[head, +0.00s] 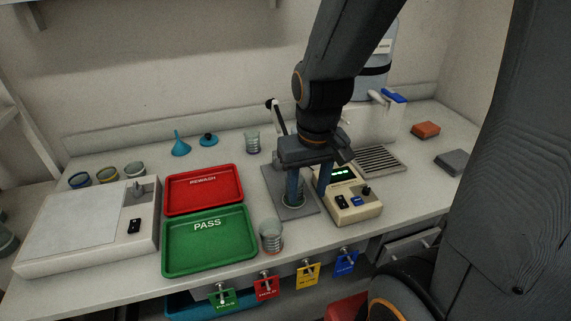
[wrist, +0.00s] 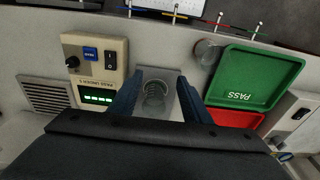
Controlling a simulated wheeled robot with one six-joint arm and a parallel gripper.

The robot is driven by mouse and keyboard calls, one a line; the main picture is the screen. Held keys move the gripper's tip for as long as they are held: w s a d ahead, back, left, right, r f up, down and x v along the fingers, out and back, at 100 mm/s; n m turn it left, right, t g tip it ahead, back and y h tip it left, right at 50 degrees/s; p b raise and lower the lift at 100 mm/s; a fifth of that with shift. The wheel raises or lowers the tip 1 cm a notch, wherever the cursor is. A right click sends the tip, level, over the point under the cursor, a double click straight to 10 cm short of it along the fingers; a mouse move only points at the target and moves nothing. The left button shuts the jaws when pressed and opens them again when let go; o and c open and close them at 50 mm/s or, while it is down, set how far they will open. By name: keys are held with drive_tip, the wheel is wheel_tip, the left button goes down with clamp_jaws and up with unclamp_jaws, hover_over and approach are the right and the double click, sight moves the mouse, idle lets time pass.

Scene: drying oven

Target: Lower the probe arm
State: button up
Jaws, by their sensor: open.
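My gripper (head: 308,192) is open, pointing down over the plate, and hides much of the stand. A glass beaker (head: 287,198) stands on the plate, partly behind a finger. In the wrist view the beaker (wrist: 155,95) shows between the two blue fingers of my gripper (wrist: 158,85). Whether the fingers touch it I cannot tell. The probe arm is not clear in the wrist view.
A beige meter (head: 352,205) with a green display stands right of the plate. Green PASS tray (head: 210,262) and red REWASH tray (head: 204,209) lie left. A beaker (head: 271,238) stands near the front edge; another (head: 253,142) stands behind. A drain grille (head: 378,160) lies right.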

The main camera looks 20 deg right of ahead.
drive_tip(key=shift+g, duration=0.6)
drive_tip(key=w+r+p, duration=0.1)
drive_tip(key=w+r, duration=0.4)
drive_tip(key=w, duration=0.5)
drive_tip(key=w+r+p, duration=0.1)
drive_tip(key=w+r, duration=0.4)
drive_tip(key=w, duration=0.5)
drive_tip(key=w+r+p, duration=0.1)
drive_tip(key=w+r, duration=0.4)
drive_tip(key=w, duration=0.5)
drive_tip(key=shift+w+r, duration=0.1)
drive_tip(key=shift+r, duration=0.25)
drive_tip(key=shift+f+p, duration=1.4)
drive_tip(key=shift+f, duration=2.45)
drive_tip(key=shift+c, duration=0.2)
clamp_jaws()
